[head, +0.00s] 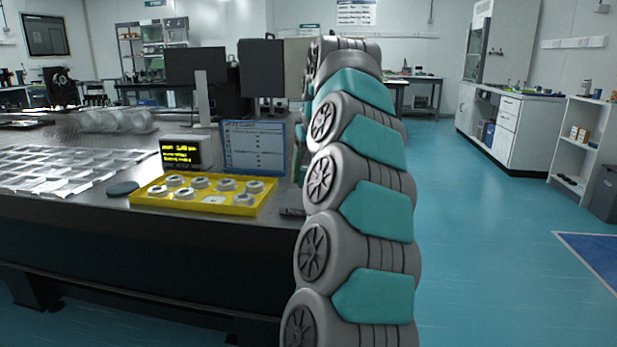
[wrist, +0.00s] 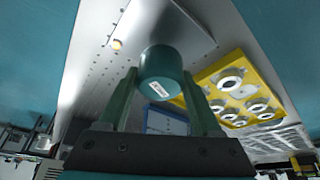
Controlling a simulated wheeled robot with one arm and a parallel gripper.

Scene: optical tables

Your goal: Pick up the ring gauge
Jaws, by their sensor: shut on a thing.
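In the wrist view my gripper (wrist: 159,80) is shut on a dark green cylinder (wrist: 160,62) with a small white label on its round face. One finger lies on each side of it. The face toward the camera looks solid; I see no hole, and I cannot tell whether this is the ring gauge. A yellow tray (head: 145,201) with several pale ring-shaped pieces (head: 226,185) lies on the table; the tray also shows in the wrist view (wrist: 240,57), right of my gripper. In the head view my gripper is hidden behind my arm.
The dark optical table (head: 85,205) holds a clear compartment tray (head: 60,168), a dark round disc (head: 122,188), a small display with yellow text (head: 183,153) and an upright blue panel (head: 254,147). The floor (head: 480,225) on the right is open.

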